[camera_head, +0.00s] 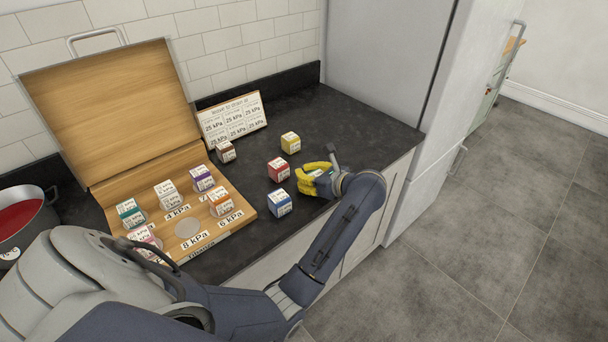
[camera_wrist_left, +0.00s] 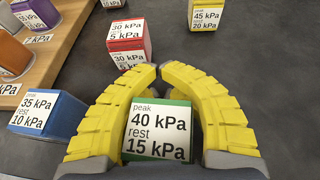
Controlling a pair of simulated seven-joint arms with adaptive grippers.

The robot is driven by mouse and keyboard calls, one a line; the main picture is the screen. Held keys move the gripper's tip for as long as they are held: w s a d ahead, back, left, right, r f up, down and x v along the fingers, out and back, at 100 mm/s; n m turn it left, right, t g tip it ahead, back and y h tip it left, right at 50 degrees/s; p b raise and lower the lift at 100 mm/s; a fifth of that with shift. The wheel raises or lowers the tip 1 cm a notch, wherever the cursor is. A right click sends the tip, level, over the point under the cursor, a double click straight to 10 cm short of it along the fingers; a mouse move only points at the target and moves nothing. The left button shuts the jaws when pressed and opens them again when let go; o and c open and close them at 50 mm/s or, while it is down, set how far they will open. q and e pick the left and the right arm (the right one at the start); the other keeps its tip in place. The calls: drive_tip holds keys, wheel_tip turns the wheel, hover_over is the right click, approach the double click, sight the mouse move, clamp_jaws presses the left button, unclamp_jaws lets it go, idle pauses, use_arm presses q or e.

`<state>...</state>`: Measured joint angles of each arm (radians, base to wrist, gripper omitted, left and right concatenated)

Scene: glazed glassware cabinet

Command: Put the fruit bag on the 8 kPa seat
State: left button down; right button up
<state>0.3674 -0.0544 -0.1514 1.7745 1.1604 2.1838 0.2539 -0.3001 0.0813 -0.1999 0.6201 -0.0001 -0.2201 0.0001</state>
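The 8 kPa seat (camera_head: 187,228) is a bare pale round spot at the front of the open wooden case, behind its "8 kPa" label. No thing is legibly marked as a fruit bag, so I cannot tell which it is. My left gripper (camera_head: 309,176) has yellow fingers and is over the counter, right of the case. In the left wrist view its fingers bow around a green box (camera_wrist_left: 158,133) labelled peak 40 kPa, rest 15 kPa, with the fingertips nearly meeting beyond it. The head view mostly hides this box. My right gripper is not in view.
Blue (camera_head: 280,203), red (camera_head: 278,170), yellow (camera_head: 290,143) and brown (camera_head: 226,152) boxes stand on the counter. Purple (camera_head: 202,178), white (camera_head: 167,195), orange (camera_head: 221,202), teal (camera_head: 131,213) and pink (camera_head: 145,238) boxes are in the case. A label board (camera_head: 231,120) stands behind.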

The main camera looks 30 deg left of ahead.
use_arm(q)
drive_tip(key=shift+f, duration=0.25)
drive_tip(key=c, duration=2.1)
unclamp_jaws()
drive_tip(key=o, duration=0.8)
drive_tip(key=shift+o, duration=0.2)
drive_tip(key=v, duration=0.4)
drive_tip(key=shift+d, duration=0.1)
drive_tip(key=o, duration=0.6)
drive_tip(key=shift+s+d+r, duration=0.1)
drive_tip(key=shift+d+r, duration=0.1)
drive_tip(key=shift+d, duration=0.2)
